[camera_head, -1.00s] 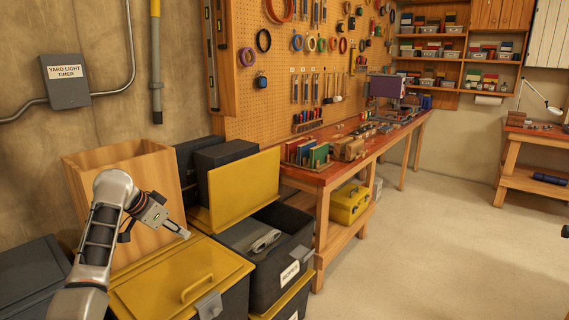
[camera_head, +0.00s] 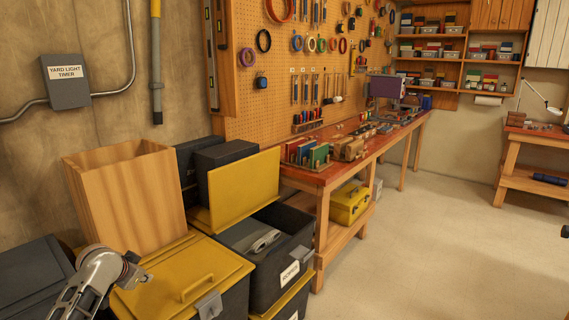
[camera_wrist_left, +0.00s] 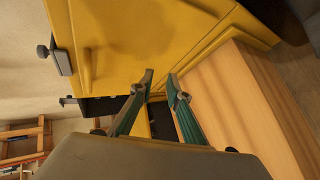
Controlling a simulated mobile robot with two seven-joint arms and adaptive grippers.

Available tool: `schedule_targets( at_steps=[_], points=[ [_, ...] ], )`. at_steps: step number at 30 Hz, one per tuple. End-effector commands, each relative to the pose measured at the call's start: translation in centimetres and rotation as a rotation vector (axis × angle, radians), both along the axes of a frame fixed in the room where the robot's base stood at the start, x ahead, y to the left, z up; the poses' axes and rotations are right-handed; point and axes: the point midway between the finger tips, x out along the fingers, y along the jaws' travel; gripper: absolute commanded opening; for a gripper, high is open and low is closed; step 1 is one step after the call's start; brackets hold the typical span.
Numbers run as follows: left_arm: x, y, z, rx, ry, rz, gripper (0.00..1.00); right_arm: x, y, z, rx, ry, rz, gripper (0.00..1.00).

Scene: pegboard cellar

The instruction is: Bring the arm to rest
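My left arm (camera_head: 88,285) comes in at the lower left of the head view, bent low in front of the wooden box. My left gripper is foreshortened at the arm's end there, near the left edge of the yellow lid. In the left wrist view, the two fingers of my left gripper (camera_wrist_left: 161,80) stand apart with a gap between their tips and nothing held. My right gripper is not seen in either view.
An open-topped wooden box (camera_head: 130,200) stands behind the left arm. A yellow-lidded bin (camera_head: 170,280) is just right of it, with an open dark bin (camera_head: 292,255) beyond. A dark bin (camera_head: 30,275) stands left. Floor (camera_head: 440,250) at right is clear.

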Motion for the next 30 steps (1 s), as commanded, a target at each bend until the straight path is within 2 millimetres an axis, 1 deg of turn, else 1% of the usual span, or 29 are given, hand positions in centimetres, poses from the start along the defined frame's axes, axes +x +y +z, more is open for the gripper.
schedule_targets(
  at_steps=[1,2,3,5,6,9,13,19,20,21,26,29,30],
  points=[
    [1.3,0.5,1.3,0.000,-0.074,0.026,0.16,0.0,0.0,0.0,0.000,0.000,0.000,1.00],
    [2.1,0.7,2.3,0.000,-0.126,0.042,0.16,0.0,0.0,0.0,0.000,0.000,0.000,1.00],
    [3.1,1.1,3.6,0.000,-0.195,0.060,0.16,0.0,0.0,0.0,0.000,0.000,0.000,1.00],
    [4.5,1.5,5.8,0.004,-0.299,0.077,0.16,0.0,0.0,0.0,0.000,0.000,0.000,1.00],
    [5.2,1.7,7.2,0.004,-0.364,0.085,0.16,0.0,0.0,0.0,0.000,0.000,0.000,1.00],
    [6.6,1.9,10.4,0.007,-0.504,0.090,0.16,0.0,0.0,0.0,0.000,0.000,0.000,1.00],
    [7.5,1.8,14.0,0.011,-0.652,0.077,0.16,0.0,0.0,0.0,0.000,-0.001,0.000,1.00],
    [8.1,0.9,18.7,0.013,-0.840,0.033,0.16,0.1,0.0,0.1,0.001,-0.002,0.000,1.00],
    [7.9,0.5,18.8,0.011,-0.854,0.025,0.16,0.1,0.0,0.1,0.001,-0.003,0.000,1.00],
    [7.1,-0.3,16.4,0.004,-0.824,0.018,0.16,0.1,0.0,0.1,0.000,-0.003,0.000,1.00],
    [4.3,-3.1,10.8,-0.021,-0.763,-0.011,0.16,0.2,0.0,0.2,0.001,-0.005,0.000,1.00],
    [1.9,-5.0,6.8,-0.041,-0.717,-0.030,0.16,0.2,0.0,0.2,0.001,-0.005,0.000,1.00],
    [0.7,-5.9,5.1,-0.050,-0.696,-0.037,0.16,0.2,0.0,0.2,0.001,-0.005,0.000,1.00]
  ],
)
